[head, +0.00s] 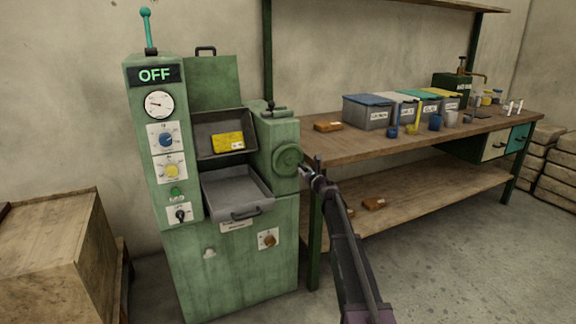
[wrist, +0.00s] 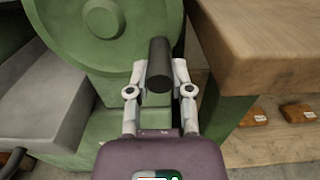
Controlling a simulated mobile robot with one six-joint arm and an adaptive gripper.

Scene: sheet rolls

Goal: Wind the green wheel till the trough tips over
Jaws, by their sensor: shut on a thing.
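The green wheel (head: 287,159) is on the right side of the green machine, and it fills the upper left of the wrist view (wrist: 103,22). A dark cylindrical handle (wrist: 159,62) stands out near the wheel's lower right edge. My gripper (wrist: 160,75) is shut on this handle, one finger on each side; in the head view my gripper (head: 309,173) is at the wheel's right. The grey trough (head: 236,189) sits at the machine's front with a dark front handle. A yellow block (head: 228,142) lies in the grey recess behind it.
The wooden workbench (head: 340,149) is close to the right of the wheel and bears several bins and cups. A wooden crate (head: 50,250) stands at the left. The machine's display (head: 154,74) reads OFF. Open floor (head: 440,260) lies in front of the bench.

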